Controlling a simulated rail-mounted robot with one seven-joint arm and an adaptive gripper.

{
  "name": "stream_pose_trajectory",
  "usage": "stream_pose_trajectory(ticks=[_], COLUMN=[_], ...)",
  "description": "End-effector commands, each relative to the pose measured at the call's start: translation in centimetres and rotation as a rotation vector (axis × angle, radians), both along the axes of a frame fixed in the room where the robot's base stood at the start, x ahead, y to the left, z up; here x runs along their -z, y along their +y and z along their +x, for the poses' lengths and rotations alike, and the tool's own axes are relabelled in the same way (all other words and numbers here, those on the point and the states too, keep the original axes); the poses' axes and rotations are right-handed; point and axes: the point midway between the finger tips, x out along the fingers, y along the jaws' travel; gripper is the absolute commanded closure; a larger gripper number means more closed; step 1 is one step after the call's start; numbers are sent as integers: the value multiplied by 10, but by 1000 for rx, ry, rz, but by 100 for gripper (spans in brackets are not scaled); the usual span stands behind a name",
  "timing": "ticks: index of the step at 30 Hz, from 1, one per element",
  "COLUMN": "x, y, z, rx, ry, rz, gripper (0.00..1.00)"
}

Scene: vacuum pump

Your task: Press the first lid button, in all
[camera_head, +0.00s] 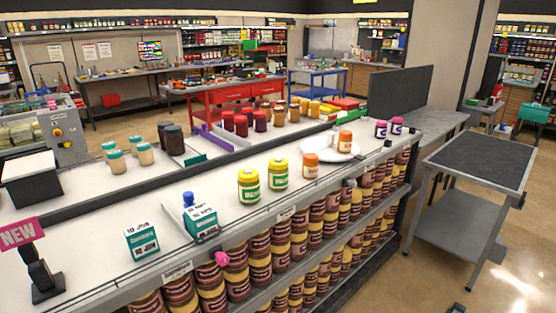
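No part that I can name with certainty as the lid button shows. A grey control box (65,134) stands at the left on the far side of the long counter, with a yellow patch and small dark or red controls on its face. Whether any of these is the lid button is too small to tell. A black box with a white top (30,178) sits in front of it on the counter. My gripper is not in view.
The long white counter (130,205) carries yellow jars (248,187), teal-lidded jars (117,162), green-white cartons (142,240), a white plate (318,150) and a pink NEW sign (20,234). Striped cans fill the shelves below. A grey cart (480,165) stands right; floor beside it is clear.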

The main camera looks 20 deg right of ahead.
Motion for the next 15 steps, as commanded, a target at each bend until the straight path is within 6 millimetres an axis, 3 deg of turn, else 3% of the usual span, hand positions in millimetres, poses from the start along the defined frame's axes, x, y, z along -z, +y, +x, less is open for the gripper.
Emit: stream_pose_trajectory(ticks=[1, 5, 15], x=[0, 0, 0], y=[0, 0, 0], z=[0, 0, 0], rx=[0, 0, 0], ry=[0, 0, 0], rz=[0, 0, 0], gripper=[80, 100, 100])
